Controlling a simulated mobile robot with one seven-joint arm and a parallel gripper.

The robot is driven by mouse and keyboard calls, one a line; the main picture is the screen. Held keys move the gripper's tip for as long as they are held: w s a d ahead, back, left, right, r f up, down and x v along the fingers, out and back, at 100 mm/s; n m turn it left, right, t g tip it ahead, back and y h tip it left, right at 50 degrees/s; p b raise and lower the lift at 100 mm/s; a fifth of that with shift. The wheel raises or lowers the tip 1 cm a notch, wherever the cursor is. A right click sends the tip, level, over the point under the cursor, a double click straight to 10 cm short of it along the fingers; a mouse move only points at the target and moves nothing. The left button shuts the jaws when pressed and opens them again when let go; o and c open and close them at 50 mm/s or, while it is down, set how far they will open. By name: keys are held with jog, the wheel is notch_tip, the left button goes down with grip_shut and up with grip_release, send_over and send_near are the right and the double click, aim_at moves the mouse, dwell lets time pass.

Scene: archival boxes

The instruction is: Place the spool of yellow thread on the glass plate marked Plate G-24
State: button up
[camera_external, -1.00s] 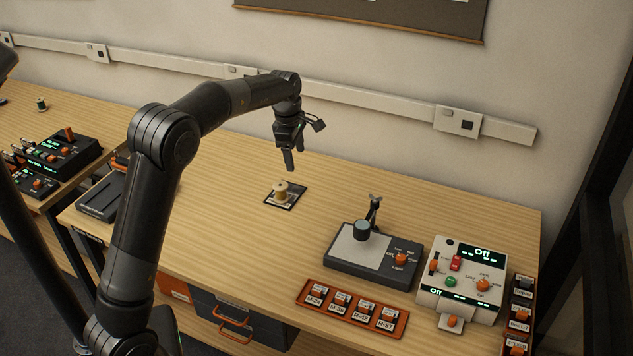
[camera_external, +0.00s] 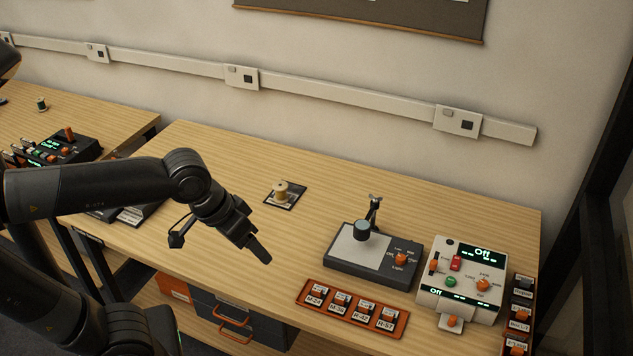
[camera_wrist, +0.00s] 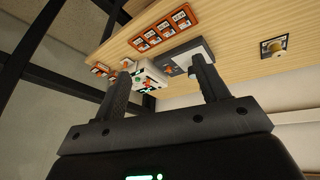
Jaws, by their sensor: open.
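A small spool with pale yellowish thread (camera_external: 281,189) stands upright on a small dark-edged plate (camera_external: 297,195) in the middle of the wooden table. In the wrist view the spool (camera_wrist: 277,42) and plate (camera_wrist: 263,54) show at the upper right. The plate's marking is too small to read. My gripper (camera_external: 262,252) is in the air over the front part of the table, to the lower left of the spool and apart from it. In the wrist view my gripper (camera_wrist: 163,80) has its two fingers wide apart with nothing held between them.
A grey stand with a lens (camera_external: 361,231), a white control box (camera_external: 462,280) and an orange tray of labelled blocks (camera_external: 305,290) stand at the right. Clear wood surrounds the plate.

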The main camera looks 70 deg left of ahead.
jog(key=s+d+f+m, duration=0.3)
jog(key=s+m, duration=0.1)
jog(key=s, duration=0.1)
jog(key=shift+m+t, duration=0.3)
jog(key=shift+s+r, duration=0.1)
dwell(0.8)
